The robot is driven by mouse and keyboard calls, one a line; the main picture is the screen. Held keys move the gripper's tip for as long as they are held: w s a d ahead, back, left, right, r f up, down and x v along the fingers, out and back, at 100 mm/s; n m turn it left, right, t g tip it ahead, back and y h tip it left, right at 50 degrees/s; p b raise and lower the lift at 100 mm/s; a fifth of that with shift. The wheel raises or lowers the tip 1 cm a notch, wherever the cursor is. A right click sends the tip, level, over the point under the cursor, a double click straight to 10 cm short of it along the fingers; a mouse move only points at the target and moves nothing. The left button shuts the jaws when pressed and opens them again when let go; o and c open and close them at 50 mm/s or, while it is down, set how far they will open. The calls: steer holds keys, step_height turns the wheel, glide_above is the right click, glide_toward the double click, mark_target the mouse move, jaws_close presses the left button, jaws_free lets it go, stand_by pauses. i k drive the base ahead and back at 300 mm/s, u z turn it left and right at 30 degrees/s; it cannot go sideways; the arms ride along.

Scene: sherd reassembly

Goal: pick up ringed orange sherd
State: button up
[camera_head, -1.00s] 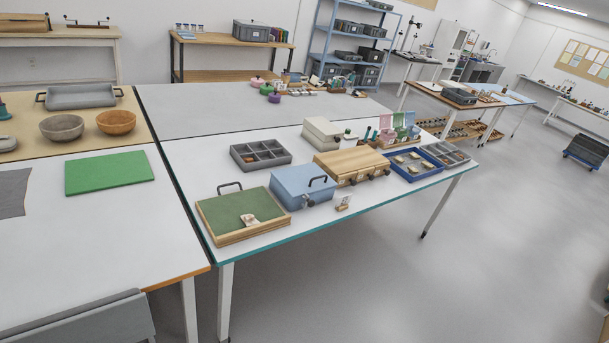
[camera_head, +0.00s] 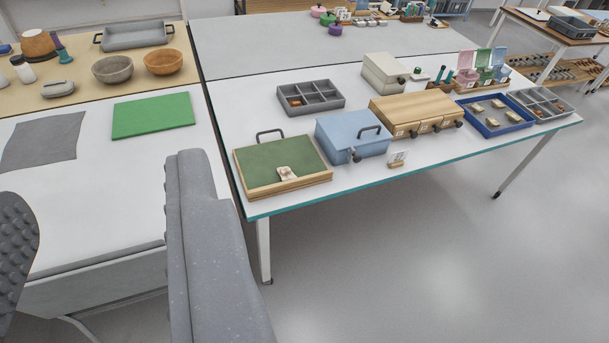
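I cannot make out a ring pattern on any sherd from here. A small orange-brown piece (camera_head: 295,102) lies in a front-left compartment of the grey divided tray (camera_head: 325,106). A pale sherd with reddish marks (camera_head: 287,174) lies near the front of the green, wood-framed tray (camera_head: 255,157). Several beige sherds (camera_head: 497,103) lie in the blue tray (camera_head: 525,124). My gripper (camera_head: 105,185) shows at the lower left, its two grey fingers wide apart with nothing between them. It is left of and nearer than the green tray.
A blue case (camera_head: 352,140), a wooden case (camera_head: 418,108) and a cream box (camera_head: 384,71) stand on the white table. A small card stand (camera_head: 397,160) is at its front edge. A green mat (camera_head: 153,115) and grey cloth (camera_head: 42,139) lie on the left table. Open floor (camera_head: 450,270) is at right.

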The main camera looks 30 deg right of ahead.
mark_target(285, 173)
steer(key=z, duration=0.1)
steer(key=i, duration=1)
steer(key=u, duration=0.05)
